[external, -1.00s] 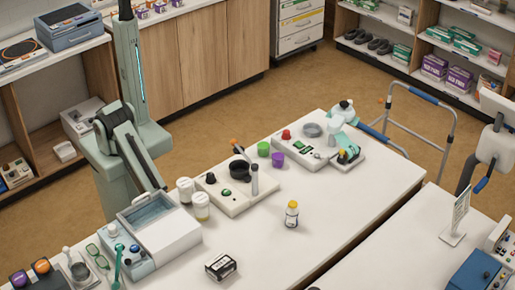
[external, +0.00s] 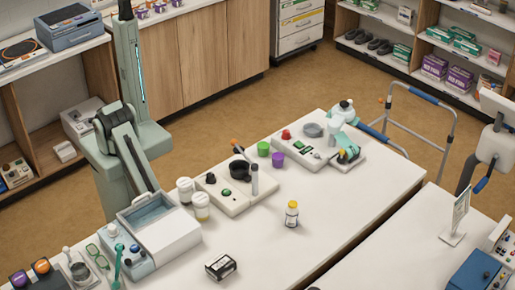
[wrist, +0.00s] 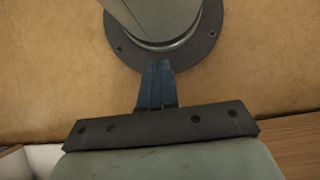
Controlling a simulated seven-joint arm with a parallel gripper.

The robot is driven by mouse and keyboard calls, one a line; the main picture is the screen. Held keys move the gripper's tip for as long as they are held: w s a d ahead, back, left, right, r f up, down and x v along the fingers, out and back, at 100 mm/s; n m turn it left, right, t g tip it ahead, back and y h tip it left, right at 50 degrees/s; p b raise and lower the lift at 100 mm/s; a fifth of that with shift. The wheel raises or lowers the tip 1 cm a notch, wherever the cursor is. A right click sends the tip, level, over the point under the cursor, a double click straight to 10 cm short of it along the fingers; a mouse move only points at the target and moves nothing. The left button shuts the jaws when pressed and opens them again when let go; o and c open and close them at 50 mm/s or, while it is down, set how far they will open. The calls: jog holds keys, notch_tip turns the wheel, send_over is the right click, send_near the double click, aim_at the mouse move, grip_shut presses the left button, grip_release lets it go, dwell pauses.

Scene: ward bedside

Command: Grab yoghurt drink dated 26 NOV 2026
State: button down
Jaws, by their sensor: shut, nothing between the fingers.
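No date or name is legible, so I cannot tell which thing is the yoghurt drink. A small white bottle with a yellow cap and a printed label (external: 291,215) stands upright on the white table (external: 340,200). Two white lidded containers, a rear one (external: 185,191) and a front one (external: 201,207), stand upright beside the grey-white box unit. My gripper (wrist: 159,64) shows in the wrist view with its blue fingers together and empty, above the brown floor. It is far from the bottle and I cannot make it out in the external view.
A box unit with a tray (external: 165,225) stands at the table's left. A black-and-white carton (external: 221,267) lies near the front. A panel with a black cup (external: 240,169), green (external: 263,149) and purple (external: 277,160) cups stand behind. The table around the yellow-capped bottle is clear.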

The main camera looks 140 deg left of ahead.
jog(key=c, duration=1.8)
grip_release()
jog(key=shift+c, duration=0.2)
jog(key=o, duration=1.4)
